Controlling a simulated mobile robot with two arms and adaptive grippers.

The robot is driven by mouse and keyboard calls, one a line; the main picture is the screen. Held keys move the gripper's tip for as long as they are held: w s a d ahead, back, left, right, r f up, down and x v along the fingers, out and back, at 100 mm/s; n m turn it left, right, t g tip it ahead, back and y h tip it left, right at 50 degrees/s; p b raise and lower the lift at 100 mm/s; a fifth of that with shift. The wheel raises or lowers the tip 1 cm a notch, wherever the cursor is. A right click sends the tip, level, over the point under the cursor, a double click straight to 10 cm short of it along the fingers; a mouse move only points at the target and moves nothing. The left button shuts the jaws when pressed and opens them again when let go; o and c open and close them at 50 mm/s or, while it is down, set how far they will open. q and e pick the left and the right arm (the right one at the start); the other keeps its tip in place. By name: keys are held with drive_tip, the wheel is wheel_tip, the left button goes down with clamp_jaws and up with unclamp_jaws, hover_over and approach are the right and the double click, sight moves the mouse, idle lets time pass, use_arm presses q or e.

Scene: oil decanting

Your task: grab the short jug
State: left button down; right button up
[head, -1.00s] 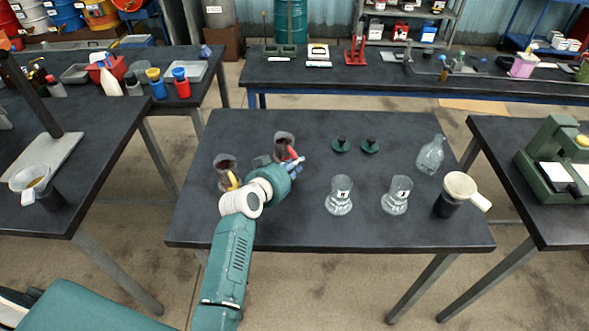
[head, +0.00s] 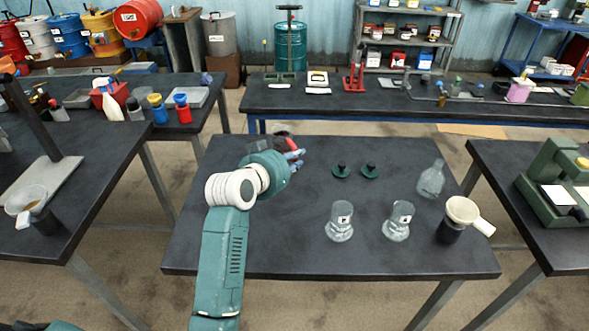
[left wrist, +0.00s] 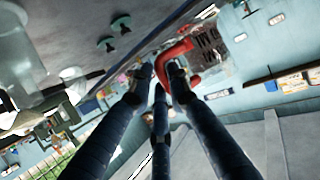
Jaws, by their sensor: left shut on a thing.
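My left gripper (head: 291,155) is shut on the red handle of a clear jug (head: 281,137). In the left wrist view the red handle (left wrist: 179,60) sits between the fingertips of the gripper (left wrist: 162,72), with the see-through printed body beyond it. In the head view the jug overlaps the back edge of the middle table and seems raised above it. The yellow-handled jug is hidden, apparently behind my left arm. My right gripper is out of view.
On the middle table (head: 300,255) stand two glass beakers (head: 339,222) (head: 398,221), two green lids (head: 342,170) (head: 370,171), a clear flask (head: 430,180) and a dark cup with a cream funnel (head: 461,211). The table's front centre is clear. A long bench (head: 400,98) stands behind.

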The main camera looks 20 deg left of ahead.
use_arm(q)
drive_tip(key=shift+r, duration=2.5)
drive_tip(key=shift+r+b, duration=0.1)
drive_tip(key=shift+b, duration=0.2)
